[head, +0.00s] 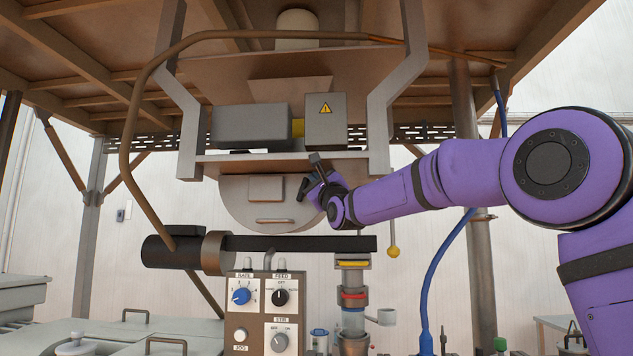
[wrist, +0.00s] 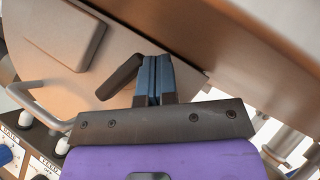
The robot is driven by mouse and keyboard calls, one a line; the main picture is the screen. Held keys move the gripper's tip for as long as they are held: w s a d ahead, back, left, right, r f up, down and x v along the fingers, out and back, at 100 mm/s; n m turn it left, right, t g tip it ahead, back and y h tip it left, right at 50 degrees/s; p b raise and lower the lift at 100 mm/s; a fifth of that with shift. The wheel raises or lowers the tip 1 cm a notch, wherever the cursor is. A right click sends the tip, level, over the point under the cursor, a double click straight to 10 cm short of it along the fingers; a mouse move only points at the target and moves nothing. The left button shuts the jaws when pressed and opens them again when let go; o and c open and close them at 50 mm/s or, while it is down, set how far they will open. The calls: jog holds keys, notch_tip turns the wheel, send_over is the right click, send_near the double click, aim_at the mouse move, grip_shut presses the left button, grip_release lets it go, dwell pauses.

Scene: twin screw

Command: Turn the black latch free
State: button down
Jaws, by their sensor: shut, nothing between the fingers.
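The black latch (wrist: 119,78) is a short dark bar on the face of the pale half-round cover (wrist: 105,65). In the wrist view it slants from lower left to upper right. In the head view the latch (head: 302,189) shows small at the cover's right side. My gripper (wrist: 154,62) is shut, its two blue-grey fingers pressed together with nothing between them. The fingers are just right of the latch's upper end; I cannot tell whether they touch it. In the head view my gripper (head: 316,181) is by the right edge of the cover (head: 239,202).
A dark horizontal barrel (head: 300,243) runs below the cover, above a control box (head: 262,315) with knobs. A yellow-ended rod (head: 393,251) hangs to the right, under my purple arm.

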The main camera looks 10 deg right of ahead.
jog(key=v, duration=1.1)
dwell(0.5)
